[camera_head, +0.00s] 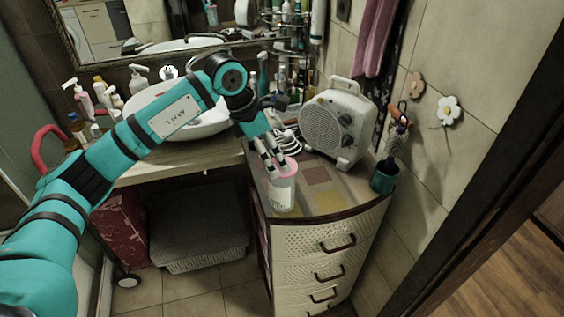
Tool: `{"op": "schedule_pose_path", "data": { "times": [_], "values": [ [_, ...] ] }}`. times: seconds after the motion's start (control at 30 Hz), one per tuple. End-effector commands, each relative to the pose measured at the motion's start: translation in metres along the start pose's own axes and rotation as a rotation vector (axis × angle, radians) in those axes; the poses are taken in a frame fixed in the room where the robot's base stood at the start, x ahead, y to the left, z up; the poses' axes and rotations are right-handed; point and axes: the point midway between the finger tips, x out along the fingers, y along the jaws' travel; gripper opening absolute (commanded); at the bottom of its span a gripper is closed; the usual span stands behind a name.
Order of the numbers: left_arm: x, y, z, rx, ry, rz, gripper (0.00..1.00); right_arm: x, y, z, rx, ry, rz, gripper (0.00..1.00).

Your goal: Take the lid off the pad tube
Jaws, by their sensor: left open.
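The pad tube (282,192) stands upright near the front left of the cabinet top. It is a pale, clear cylinder with some print on it and a pink lid (290,166) on its top. My left gripper (275,165) is open and points down at the tube's top from the upper left. Its fingers are at the pink lid; I cannot tell whether they touch it. The fingers hide the left part of the lid. My right gripper is not in view.
A white fan heater (338,125) stands behind and to the right of the tube. A green cup (384,176) is at the right edge of the cabinet top (335,202). A white basin (205,122) and several bottles are at the left, and more bottles stand behind.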

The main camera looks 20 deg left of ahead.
Motion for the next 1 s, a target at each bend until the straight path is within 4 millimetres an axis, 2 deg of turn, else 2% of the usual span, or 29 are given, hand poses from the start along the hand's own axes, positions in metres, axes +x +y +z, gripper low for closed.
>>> {"op": "schedule_pose_path", "data": {
  "times": [0.03,0.1,0.3,0.53,0.9,1.0],
  "values": [
    [0.004,-0.002,0.004,-0.001,0.002,-0.007,0.99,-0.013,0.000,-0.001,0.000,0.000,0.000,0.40],
    [0.015,-0.003,0.006,0.000,0.002,-0.007,0.99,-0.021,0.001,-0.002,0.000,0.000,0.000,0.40],
    [0.037,-0.001,0.004,0.000,0.000,-0.003,0.99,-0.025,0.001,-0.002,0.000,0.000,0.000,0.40],
    [0.039,-0.001,0.004,0.000,-0.001,-0.001,0.99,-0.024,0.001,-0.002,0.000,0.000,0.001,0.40],
    [0.039,-0.001,0.004,0.000,-0.001,-0.001,0.51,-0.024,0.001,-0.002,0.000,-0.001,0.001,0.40],
    [0.039,-0.001,0.004,0.000,-0.001,-0.001,0.51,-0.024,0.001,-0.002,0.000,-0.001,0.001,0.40]
  ]
}}
